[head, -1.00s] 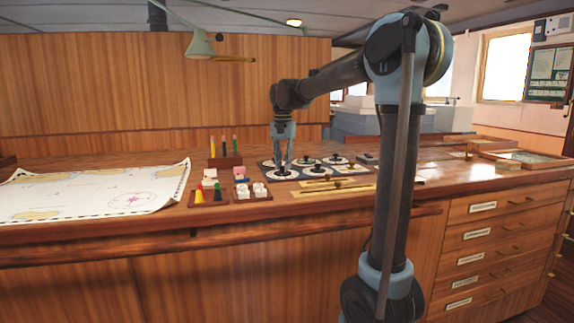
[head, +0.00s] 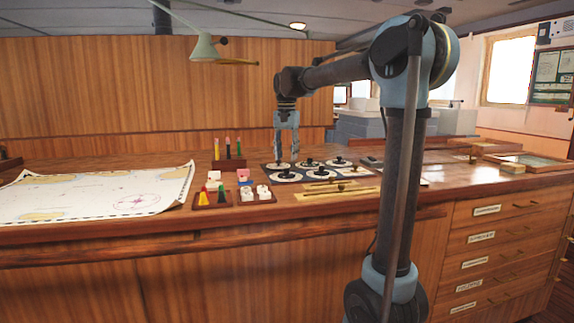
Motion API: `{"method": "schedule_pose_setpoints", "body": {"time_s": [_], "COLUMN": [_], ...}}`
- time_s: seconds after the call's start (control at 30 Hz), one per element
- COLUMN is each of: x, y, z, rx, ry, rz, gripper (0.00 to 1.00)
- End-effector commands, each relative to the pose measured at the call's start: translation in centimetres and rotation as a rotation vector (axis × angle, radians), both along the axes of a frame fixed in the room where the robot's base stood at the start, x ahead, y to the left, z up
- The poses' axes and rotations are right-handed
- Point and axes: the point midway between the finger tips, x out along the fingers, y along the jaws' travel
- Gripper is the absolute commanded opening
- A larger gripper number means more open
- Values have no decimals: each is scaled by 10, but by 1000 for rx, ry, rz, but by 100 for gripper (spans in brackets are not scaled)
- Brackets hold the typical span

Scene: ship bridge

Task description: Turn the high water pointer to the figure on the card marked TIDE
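Several round white dials with dark knobs sit in two rows on a dark panel on the chart table; the front left dial (head: 286,176) and the front middle dial (head: 317,172) are among them. Their markings are too small to read, so I cannot tell which one is the high water pointer. My gripper (head: 286,160) points down above the back left dial (head: 275,166), its two fingers apart with nothing visible between them. A small white card (head: 214,177) and a pink item (head: 243,174) stand left of the panel. No card marked TIDE can be read.
A chart (head: 95,195) covers the table's left side. Coloured pencils stand in a rack (head: 228,163). Small trays hold coloured pegs (head: 212,197) and white blocks (head: 255,193). Brass instruments (head: 335,190) lie before the dials. A lamp (head: 204,48) hangs above.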

Motion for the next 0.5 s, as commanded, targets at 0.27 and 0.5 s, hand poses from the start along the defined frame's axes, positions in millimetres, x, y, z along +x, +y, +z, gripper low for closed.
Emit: {"method": "schedule_pose_setpoints", "body": {"time_s": [0.27, 0.5], "x": [2, 2], "y": [0, 0], "z": [49, 69], "rx": [0, 0], "ry": [1, 1], "rz": [0, 0], "gripper": [40, 40]}}
